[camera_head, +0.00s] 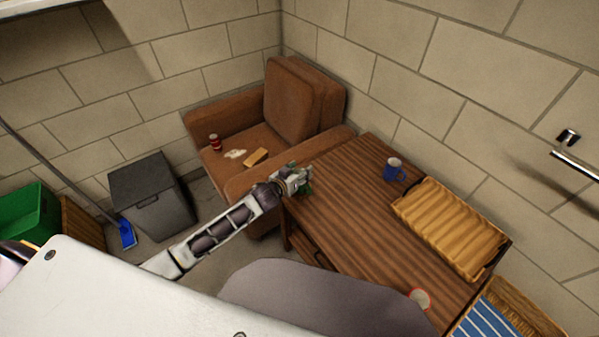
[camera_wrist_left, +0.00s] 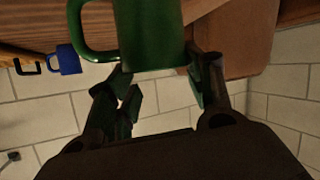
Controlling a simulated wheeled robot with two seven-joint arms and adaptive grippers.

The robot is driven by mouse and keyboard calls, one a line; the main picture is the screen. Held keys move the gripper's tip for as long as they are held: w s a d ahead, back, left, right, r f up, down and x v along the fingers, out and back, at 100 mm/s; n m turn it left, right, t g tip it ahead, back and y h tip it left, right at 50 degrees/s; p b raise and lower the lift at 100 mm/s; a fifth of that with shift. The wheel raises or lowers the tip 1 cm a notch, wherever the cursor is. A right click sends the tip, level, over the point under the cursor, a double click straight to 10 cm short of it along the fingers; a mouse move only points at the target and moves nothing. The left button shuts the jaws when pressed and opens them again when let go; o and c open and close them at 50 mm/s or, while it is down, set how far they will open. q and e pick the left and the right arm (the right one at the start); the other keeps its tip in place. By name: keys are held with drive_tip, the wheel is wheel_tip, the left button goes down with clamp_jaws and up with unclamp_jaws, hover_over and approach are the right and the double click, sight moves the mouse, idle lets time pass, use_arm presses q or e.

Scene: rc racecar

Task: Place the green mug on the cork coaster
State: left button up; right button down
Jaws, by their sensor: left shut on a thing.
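My left gripper (camera_head: 298,181) is at the left edge of the wooden table, shut on the green mug (camera_head: 307,189). The gripper hides most of the mug in the head view. In the left wrist view the green mug (camera_wrist_left: 152,35) fills the top middle, its handle to the left, between the fingers of my left gripper (camera_wrist_left: 163,82). I cannot tell whether the mug touches the table. A small round disc (camera_head: 420,298) with a pale middle and reddish rim lies near the table's front; I cannot tell if it is the cork coaster. My right gripper is not in view.
On the table (camera_head: 345,215) stand a blue mug (camera_head: 393,170) and a ribbed yellow-brown tray (camera_head: 450,228). The table's middle is clear. A brown armchair (camera_head: 305,100) stands behind the table. A basket with striped cloth (camera_head: 485,322) is at the lower right.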

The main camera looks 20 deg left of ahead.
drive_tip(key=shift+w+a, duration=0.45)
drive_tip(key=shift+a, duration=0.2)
